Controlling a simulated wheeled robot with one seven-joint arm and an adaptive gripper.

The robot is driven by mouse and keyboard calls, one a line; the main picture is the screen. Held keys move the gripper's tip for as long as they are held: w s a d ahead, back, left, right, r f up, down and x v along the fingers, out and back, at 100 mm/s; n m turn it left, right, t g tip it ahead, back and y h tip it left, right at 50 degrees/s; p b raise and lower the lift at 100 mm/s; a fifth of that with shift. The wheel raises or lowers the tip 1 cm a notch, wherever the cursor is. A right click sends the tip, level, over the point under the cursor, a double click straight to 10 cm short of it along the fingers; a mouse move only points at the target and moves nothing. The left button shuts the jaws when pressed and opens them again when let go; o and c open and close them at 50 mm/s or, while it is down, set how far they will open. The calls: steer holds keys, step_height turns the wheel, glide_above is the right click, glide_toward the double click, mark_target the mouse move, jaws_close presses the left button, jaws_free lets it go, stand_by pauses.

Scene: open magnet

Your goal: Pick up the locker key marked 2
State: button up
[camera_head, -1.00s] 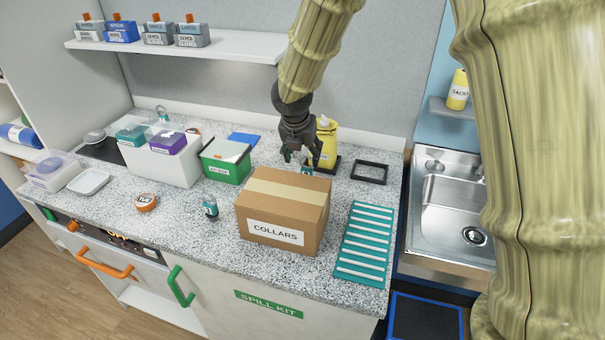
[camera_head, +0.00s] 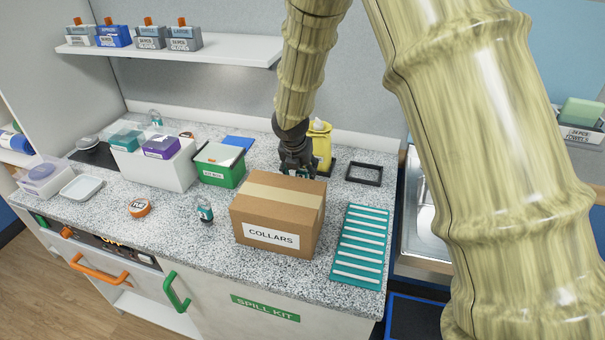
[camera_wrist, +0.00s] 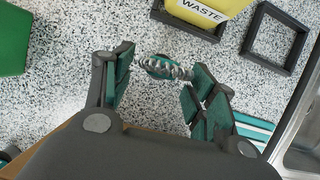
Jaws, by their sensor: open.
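A small teal item with a clear or silvery coil (camera_wrist: 166,68) lies on the speckled counter in the wrist view. It may be the locker key, but I cannot read a 2 on it. My gripper (camera_wrist: 160,76) is open, with its teal-padded fingers on either side of the item, and I see no grip on it. In the head view my gripper (camera_head: 298,172) is low behind the cardboard box marked COLLARS (camera_head: 277,216), which hides part of that spot. Similar small teal items stand at the counter front (camera_head: 205,210) and back (camera_head: 156,118).
The yellow WASTE container (camera_head: 320,146) is close behind my gripper, with an empty black frame (camera_head: 364,173) to its right. A green box (camera_head: 222,172) is left. A teal ribbed rack (camera_head: 361,247) lies right of the carton. Open counter shows at front left.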

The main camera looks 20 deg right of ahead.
mark_target(301, 173)
steer(key=shift+p+x, duration=0.4)
steer(key=shift+x, duration=1.55)
steer(key=shift+s, duration=0.1)
steer(key=c, duration=0.9)
